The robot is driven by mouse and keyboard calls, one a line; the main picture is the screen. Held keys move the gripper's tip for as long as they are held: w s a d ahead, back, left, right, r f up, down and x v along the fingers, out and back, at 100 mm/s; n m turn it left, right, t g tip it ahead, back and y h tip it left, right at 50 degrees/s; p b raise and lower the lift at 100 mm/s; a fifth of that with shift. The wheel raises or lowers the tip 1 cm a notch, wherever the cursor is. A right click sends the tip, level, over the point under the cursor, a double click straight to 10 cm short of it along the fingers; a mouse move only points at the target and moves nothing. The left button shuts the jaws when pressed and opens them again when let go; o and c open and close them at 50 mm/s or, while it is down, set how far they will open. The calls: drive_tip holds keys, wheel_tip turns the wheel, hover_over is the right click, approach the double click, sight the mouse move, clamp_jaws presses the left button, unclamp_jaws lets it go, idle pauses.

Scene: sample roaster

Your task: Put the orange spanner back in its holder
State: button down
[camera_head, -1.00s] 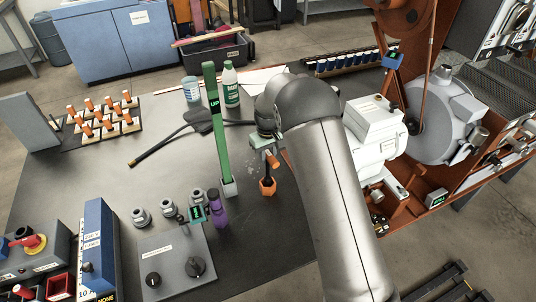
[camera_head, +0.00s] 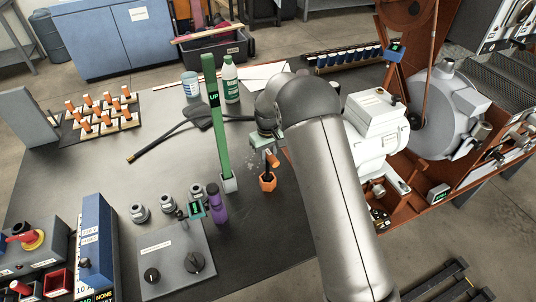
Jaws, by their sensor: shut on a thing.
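The orange spanner (camera_head: 272,160) shows as a short orange piece just under my gripper (camera_head: 263,146), which is shut on it. The arm's wrist hides much of the grip. An orange six-sided cup (camera_head: 267,182), apparently the holder, stands on the dark table directly below. The lower end of the spanner is at or just above the cup's mouth. I cannot tell whether it is inside or touching.
A green post (camera_head: 217,120) marked UP stands close left of the cup, with a purple bottle (camera_head: 217,203) nearby. A white bottle (camera_head: 231,82) stands behind. The roaster (camera_head: 445,110) is on the right. The table between the post and the orange-handled rack (camera_head: 100,112) is partly clear.

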drive_tip(key=shift+f+b, duration=0.95)
drive_tip(key=shift+f, duration=0.4)
drive_tip(key=c, duration=1.1)
unclamp_jaws()
wheel_tip(320, 180, up, 18)
drive_tip(key=b, duration=0.1)
drive_tip(key=shift+f, duration=0.25)
drive_tip(key=shift+w, duration=0.1)
